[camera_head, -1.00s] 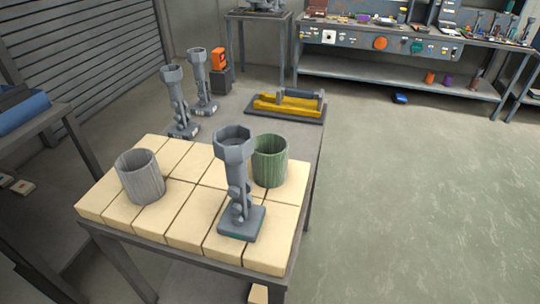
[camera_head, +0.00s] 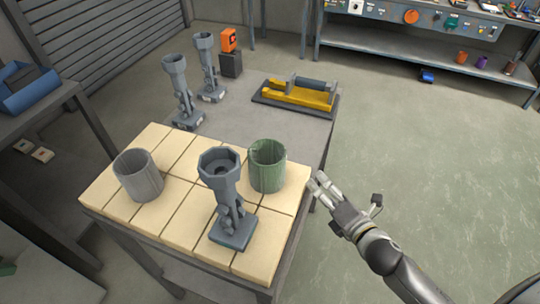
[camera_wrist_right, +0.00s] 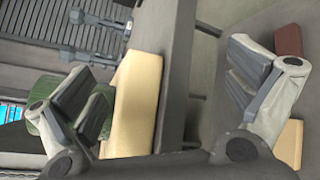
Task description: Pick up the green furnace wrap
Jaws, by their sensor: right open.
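The green furnace wrap (camera_head: 267,167) is an open green cylinder standing upright on the cream tiles, right of the grey octagonal-topped stand. In the right wrist view a green part of the wrap (camera_wrist_right: 42,125) shows at the left, partly behind one finger. My right gripper (camera_head: 318,188) is open and empty, just right of the wrap at the table's right edge, apart from it. Its spread fingers also show in the right wrist view (camera_wrist_right: 165,95). My left gripper is not in view.
A grey wrap (camera_head: 139,174) stands at the left on the tiles. A grey stand (camera_head: 228,205) rises close in front of the green wrap. Two similar stands (camera_head: 181,95) are farther back. A yellow tool on a dark base (camera_head: 297,95) lies at the back right.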

